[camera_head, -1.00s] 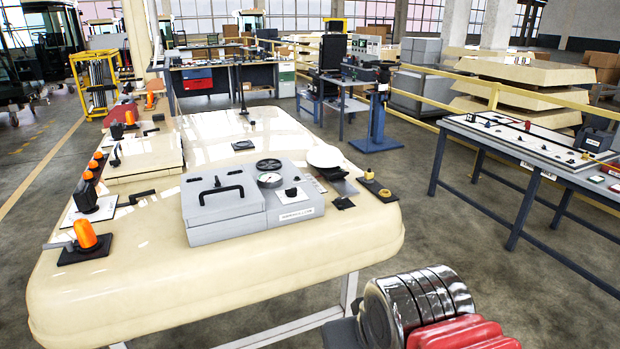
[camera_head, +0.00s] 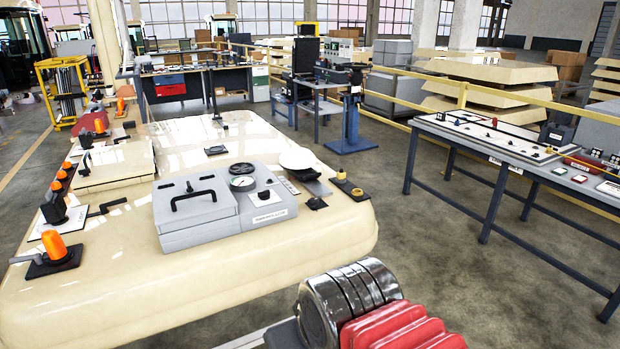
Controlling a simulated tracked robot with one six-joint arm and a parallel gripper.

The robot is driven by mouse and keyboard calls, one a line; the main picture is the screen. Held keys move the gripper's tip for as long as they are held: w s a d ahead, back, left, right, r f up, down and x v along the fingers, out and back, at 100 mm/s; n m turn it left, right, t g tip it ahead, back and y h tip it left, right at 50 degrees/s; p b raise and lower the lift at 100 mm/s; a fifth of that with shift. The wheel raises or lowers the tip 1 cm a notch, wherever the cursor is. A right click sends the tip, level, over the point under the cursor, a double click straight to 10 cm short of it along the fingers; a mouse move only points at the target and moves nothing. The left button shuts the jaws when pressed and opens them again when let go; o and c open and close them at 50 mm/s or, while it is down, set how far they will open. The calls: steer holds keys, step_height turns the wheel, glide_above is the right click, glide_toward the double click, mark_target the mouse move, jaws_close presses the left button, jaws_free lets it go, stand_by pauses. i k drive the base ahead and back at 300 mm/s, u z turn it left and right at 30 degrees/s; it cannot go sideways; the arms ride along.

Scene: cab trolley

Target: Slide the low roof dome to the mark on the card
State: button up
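The low roof dome looks to be the pale, shallow round cap (camera_head: 297,159) on the cream roof panel (camera_head: 300,235), just behind the right end of the grey instrument box. It seems to overlap a dark flat plate (camera_head: 318,187). A small pale card with fine dark marks (camera_head: 290,187) lies between the grey box and the dark plate; the mark itself is too small to read. My gripper is not in view, so its state and its distance from the dome do not show.
The grey box (camera_head: 195,215) with black handle and gauge stands close left of the dome. A yellow knob (camera_head: 357,192) sits to its right. Orange beacons (camera_head: 55,246) line the left edge. Shiny ribbed cylinders (camera_head: 350,298) and red ribbed pieces (camera_head: 400,328) fill the near foreground. A worktable (camera_head: 470,140) stands right.

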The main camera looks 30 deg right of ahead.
mark_target(300, 161)
steer(key=z, duration=0.05)
steer(key=i, duration=1)
steer(key=u, duration=0.05)
